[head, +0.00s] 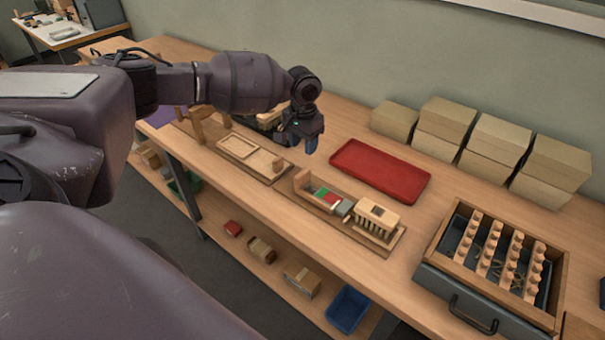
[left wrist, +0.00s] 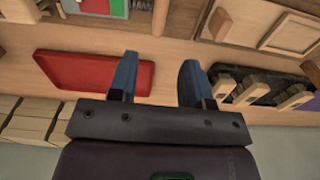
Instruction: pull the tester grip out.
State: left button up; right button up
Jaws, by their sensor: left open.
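The tester is a wooden board (head: 378,240) on the bench with an upright end block (head: 302,181), a green and red scale (head: 326,196), a grey block (head: 342,207) and a slatted wooden block (head: 378,213). I cannot tell for sure which part is the tester grip; the grey block beside the red end of the scale may be it. The scale shows at the top edge of the left wrist view (left wrist: 117,8), partly cut off. My left gripper (head: 303,146) is open and empty, above the bench behind the tester; its blue fingers also show in the left wrist view (left wrist: 158,80). My right gripper is out of view.
A red tray (head: 380,170) lies behind the tester. Several cardboard boxes (head: 475,135) line the wall. A drawer unit (head: 470,285) with pegged strips stands at right. A board with a shallow tray (head: 250,157) lies left. A dark holder (left wrist: 240,78) with wooden pieces is near the gripper.

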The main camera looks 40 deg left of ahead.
aim_at(302, 172)
pick_arm(q)
jog(key=shift+s+f, duration=0.25)
jog(key=shift+f, duration=0.15)
notch_tip(302, 172, down, 9)
jog(key=shift+r+b, duration=0.1)
jog(key=shift+b, duration=0.55)
jog(key=shift+f, duration=0.65)
jog(key=shift+c, duration=1)
grip_shut()
